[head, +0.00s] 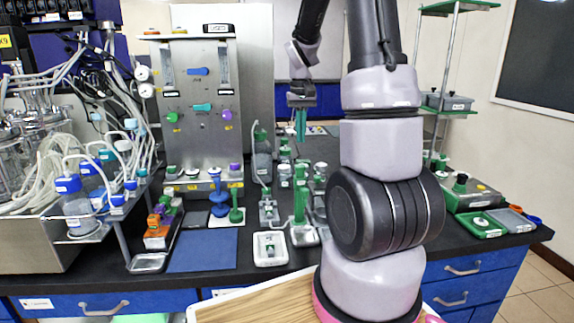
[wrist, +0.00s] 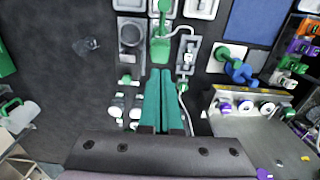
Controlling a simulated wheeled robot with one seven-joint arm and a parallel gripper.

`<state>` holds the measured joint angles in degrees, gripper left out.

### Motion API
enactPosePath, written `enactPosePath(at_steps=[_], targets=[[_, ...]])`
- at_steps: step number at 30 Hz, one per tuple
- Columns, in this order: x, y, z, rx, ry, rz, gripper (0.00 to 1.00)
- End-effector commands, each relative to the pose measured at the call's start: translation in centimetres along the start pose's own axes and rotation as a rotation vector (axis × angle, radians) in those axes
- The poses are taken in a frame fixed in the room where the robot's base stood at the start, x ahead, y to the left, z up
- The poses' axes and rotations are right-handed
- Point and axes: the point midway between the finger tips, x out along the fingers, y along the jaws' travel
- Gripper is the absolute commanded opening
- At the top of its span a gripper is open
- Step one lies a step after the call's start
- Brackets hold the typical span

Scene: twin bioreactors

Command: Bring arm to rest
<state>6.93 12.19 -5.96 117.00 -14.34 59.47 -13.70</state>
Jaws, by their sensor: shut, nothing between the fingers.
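My gripper (head: 300,124) hangs from my arm above the back middle of the bench in the head view, pointing down. Its two teal fingers are together with nothing between them. In the wrist view the shut fingers (wrist: 163,100) point towards a green-topped item (wrist: 161,45) in a grey holder on the bench. The gripper appears apart from everything around it. My arm rises on the right of the head view and bends over at the top, partly out of frame.
The black bench carries several green-capped bottles and holders (head: 300,205) below the gripper. A steel panel unit (head: 198,100) stands left, beside tubing and vessels (head: 75,205). A blue mat (head: 203,250) lies at the front. A rack (head: 440,100) stands right.

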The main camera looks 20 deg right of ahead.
Motion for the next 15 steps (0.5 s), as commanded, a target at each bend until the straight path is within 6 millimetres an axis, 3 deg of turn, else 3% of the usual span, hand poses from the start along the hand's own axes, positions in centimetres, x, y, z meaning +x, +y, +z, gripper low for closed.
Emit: enactPosePath(at_steps=[8, 11, 15], targets=[[-1.1, -0.5, 0.6, 0.003, 0.023, -0.012, 0.00], [-3.4, -1.4, 2.1, 0.011, 0.072, -0.038, 0.00], [-7.7, -3.3, 5.8, 0.027, 0.173, -0.097, 0.00]])
